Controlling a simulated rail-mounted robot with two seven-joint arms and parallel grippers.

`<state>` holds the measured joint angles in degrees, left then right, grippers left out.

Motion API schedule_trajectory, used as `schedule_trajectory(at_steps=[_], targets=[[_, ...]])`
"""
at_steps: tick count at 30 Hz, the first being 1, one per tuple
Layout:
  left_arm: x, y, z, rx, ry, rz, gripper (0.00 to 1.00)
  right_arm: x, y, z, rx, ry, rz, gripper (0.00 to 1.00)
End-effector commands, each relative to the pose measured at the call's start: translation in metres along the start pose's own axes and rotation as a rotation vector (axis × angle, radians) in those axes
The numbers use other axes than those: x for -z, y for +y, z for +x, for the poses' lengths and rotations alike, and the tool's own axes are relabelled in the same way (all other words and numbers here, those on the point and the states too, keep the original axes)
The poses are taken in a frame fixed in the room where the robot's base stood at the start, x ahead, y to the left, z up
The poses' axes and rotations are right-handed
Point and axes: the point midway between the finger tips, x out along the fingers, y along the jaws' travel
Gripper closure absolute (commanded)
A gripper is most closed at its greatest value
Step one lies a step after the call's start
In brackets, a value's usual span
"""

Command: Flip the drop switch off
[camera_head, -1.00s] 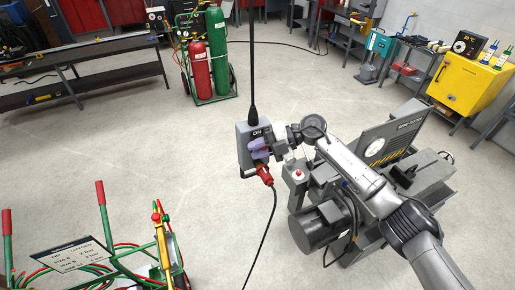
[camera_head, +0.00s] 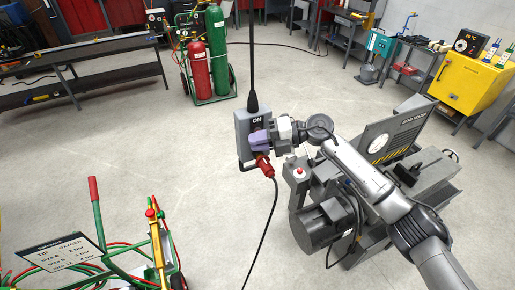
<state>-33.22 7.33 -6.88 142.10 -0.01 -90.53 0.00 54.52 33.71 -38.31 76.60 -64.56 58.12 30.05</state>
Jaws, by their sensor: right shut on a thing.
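The drop switch is a grey box (camera_head: 242,122) hanging from a black cable in the middle of the head view. "ON" is written near its top. A red plug (camera_head: 264,166) with a black cord sits at its lower right. My right gripper (camera_head: 259,139) is at the front of the box, its purple-grey fingers shut on a part there. The fingers hide that part and much of the box's front, so the switch position cannot be told. My left gripper is not in view.
A cart with green and red hoses (camera_head: 160,245) is at the lower left. Gas cylinders (camera_head: 216,50) stand behind. The floor between is clear.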

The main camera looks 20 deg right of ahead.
Motion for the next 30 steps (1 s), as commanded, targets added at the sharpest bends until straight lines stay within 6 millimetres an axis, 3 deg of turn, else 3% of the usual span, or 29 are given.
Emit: schedule_trajectory(at_steps=[1,3,15,30], targets=[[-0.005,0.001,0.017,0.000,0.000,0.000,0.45,0.000,-0.010,0.002,-0.017,-0.009,-0.039,1.00],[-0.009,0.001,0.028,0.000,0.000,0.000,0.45,0.000,-0.013,0.002,-0.040,-0.021,-0.096,1.00],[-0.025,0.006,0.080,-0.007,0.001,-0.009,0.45,-0.003,-0.020,0.005,-0.146,-0.077,-0.357,1.00],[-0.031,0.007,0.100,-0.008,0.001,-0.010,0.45,-0.005,-0.019,0.006,-0.192,-0.102,-0.473,1.00]])
